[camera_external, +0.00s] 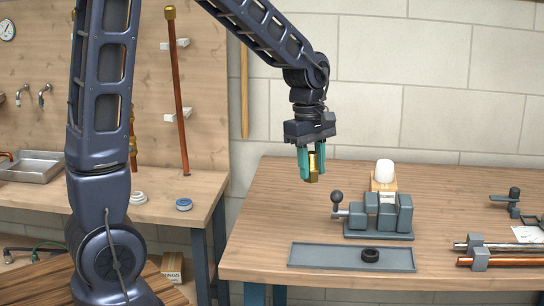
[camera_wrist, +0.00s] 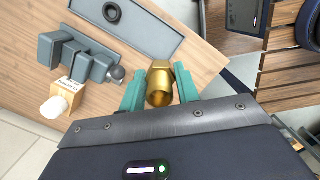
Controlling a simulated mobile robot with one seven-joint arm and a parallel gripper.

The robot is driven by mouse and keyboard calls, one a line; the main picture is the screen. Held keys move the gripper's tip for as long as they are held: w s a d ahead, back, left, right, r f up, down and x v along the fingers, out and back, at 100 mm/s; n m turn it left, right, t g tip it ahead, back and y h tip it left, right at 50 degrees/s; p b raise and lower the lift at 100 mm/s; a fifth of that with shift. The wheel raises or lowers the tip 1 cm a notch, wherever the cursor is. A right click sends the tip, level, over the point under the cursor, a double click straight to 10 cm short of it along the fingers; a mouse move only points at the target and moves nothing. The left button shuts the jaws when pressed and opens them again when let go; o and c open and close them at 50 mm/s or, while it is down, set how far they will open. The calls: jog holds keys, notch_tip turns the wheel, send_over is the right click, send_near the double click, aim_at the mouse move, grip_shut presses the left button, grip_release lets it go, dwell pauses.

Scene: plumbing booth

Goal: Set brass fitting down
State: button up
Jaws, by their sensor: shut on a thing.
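The brass fitting (camera_external: 313,168) is held between the teal fingers of my gripper (camera_external: 310,165), above the left part of the right-hand workbench (camera_external: 262,210).
A grey tray (camera_external: 325,258) with a black ring (camera_external: 370,255) lies at the bench's front. A grey vise (camera_external: 380,218) stands behind it, with a white-topped wooden block (camera_external: 384,185) further back. Pipes (camera_external: 500,262) lie at right. The bench's left part is clear.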

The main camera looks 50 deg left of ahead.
jog(key=w+a+r+n, duration=0.1)
jog(key=w+a+n, duration=0.2)
jog(key=w+a, duration=0.5)
jog(key=w+a+r+n, duration=0.1)
jog(key=w+a+n, duration=0.3)
jog(key=w, duration=0.7)
jog(key=w+a+f+n+t, duration=0.1)
jog(key=w+a+n, duration=0.1)
jog(key=w+a, duration=0.7)
jog(key=w+a+f+n, duration=0.25)
jog(key=w+a, duration=0.45)
jog(key=a, duration=0.5)
jog(key=shift+y, duration=0.4)
notch_tip(320, 180, down, 18)
jog(key=shift+f, duration=0.25)
jog(key=shift+d+f, duration=0.1)
jog(key=o, duration=1)
jog(key=shift+o, duration=0.2)
